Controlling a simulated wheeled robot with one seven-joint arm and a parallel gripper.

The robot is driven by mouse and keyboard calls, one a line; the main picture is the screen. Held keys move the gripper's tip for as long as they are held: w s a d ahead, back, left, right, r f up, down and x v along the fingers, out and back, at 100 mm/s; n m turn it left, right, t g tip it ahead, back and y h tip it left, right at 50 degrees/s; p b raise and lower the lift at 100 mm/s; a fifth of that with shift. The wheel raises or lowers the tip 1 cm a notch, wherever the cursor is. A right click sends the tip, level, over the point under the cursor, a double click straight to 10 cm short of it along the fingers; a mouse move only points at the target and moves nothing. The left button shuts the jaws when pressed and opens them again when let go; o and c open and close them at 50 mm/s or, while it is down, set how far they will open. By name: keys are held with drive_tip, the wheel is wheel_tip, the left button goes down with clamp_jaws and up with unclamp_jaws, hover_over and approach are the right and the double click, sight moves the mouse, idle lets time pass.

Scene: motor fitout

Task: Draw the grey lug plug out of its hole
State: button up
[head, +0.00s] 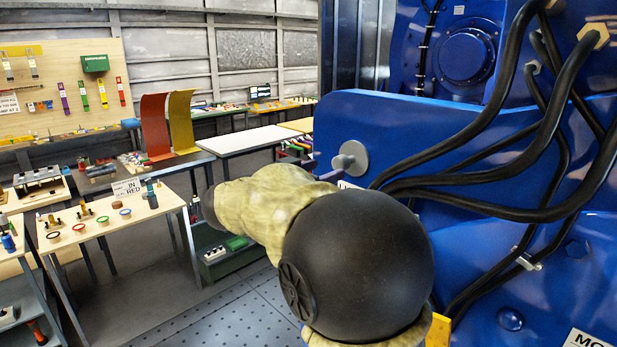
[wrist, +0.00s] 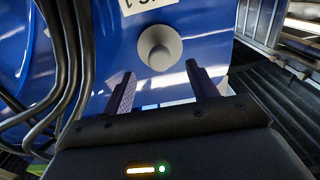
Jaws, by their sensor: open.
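The grey lug plug (head: 350,160) sits in the face of the blue motor housing (head: 400,130), with a round flange and a stub sticking out. In the wrist view the plug (wrist: 159,47) shows as a grey disc with a lighter round end, ahead of my fingers and roughly between their lines. My gripper (wrist: 160,82) is open, its two fingers apart with nothing between them. In the head view a purple-grey finger (head: 318,172) shows close to the plug's left side; my arm hides much of the rest of the gripper.
Thick black cables (head: 510,150) loop across the blue housing right of the plug. A white-topped table (head: 248,140) and a wooden table with small parts (head: 110,220) stand to the left. Open floor (head: 215,300) lies between that table and the housing.

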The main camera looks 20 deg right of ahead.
sight(337, 165)
drive_tip(key=shift+p+x, duration=0.5)
drive_tip(key=shift+x, duration=3.1)
drive_tip(key=c, duration=1.2)
drive_tip(key=shift+a, duration=0.25)
drive_tip(key=p+v, duration=0.1)
drive_tip(key=v, duration=0.8)
drive_tip(key=shift+a, duration=0.25)
drive_tip(key=shift+s, duration=0.15)
